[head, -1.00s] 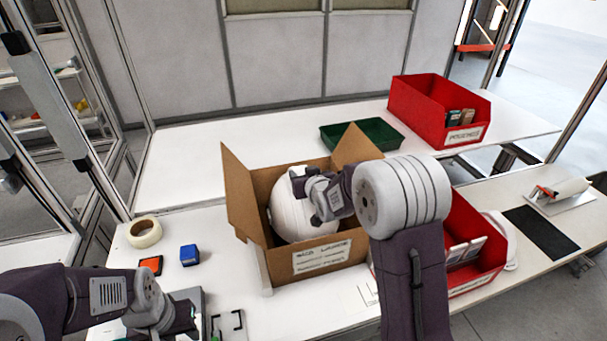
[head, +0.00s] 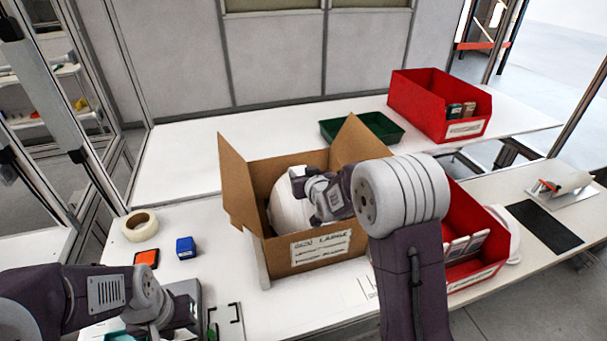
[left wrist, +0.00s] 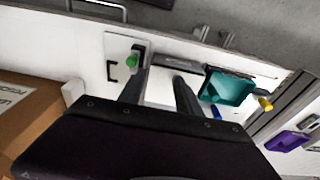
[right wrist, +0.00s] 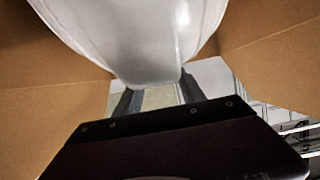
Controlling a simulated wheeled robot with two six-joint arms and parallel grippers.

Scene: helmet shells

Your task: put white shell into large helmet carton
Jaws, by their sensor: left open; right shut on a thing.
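The white shell (head: 285,208) sits inside the large cardboard helmet carton (head: 278,272), whose flaps stand open. My right gripper (head: 310,196) is shut on the shell's edge, inside the carton opening. In the right wrist view the shell (right wrist: 135,40) fills the top middle, its edge between the fingers (right wrist: 156,90), with brown carton walls (right wrist: 50,100) on both sides. I cannot tell whether the shell touches the carton floor. My left gripper (left wrist: 158,88) is open and empty, over the table's front left.
A red bin (head: 478,272) stands right of the carton. A green tray (head: 340,131) and another red bin (head: 415,105) are behind. A tape roll (head: 140,227), a blue block (head: 186,247) and an orange pad (head: 146,258) lie left.

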